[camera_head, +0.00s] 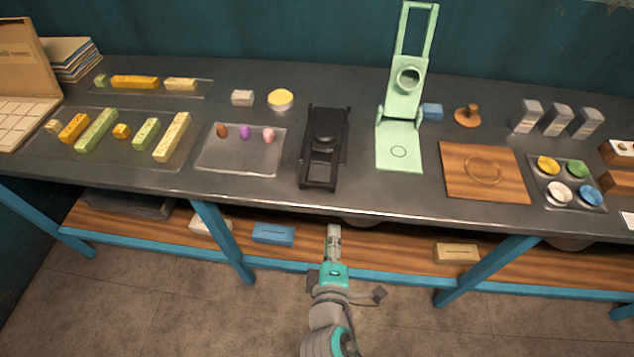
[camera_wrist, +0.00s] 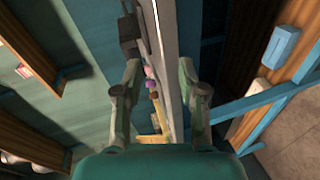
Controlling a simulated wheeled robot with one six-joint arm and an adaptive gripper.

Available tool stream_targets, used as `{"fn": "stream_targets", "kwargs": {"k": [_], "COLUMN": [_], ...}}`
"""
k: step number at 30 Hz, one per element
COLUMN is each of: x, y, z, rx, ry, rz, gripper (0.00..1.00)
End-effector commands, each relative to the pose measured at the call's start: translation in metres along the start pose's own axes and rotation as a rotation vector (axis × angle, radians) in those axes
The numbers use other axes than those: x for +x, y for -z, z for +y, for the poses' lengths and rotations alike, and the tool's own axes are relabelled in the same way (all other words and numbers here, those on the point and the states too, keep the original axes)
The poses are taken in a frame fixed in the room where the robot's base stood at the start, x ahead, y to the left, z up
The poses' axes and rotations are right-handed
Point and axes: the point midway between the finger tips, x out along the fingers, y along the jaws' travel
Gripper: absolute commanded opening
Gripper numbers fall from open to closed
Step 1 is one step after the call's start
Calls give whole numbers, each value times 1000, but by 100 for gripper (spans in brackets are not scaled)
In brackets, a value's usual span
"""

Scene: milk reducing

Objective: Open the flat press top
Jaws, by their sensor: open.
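A black press (camera_head: 325,140) lies low and closed at the middle of the grey table, its handle frame toward the front edge. A mint green press (camera_head: 400,100) stands to its right with its top raised upright and its flat base (camera_head: 399,160) exposed. I cannot tell by name which is the flat press. My gripper (camera_head: 333,230) is in front of the table's front edge, apart from both presses. In the wrist view my gripper (camera_wrist: 159,80) shows two spread fingers with nothing held between them. A dark shape at the top there may be the black press.
A clear tray (camera_head: 240,165) with small coloured pieces lies left of the black press. A wooden board (camera_head: 484,190) lies right of the green press. The table edge and a lower wooden shelf (camera_head: 380,245) with boxes are near my arm.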

Motion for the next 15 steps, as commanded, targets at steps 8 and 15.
{"fn": "stream_targets", "kwargs": {"k": [8,15], "x": [10,20], "y": [49,52], "z": [42,48], "rx": [-103,-115], "ry": [-59,-64], "rz": [-58,-73], "gripper": [40,40]}}
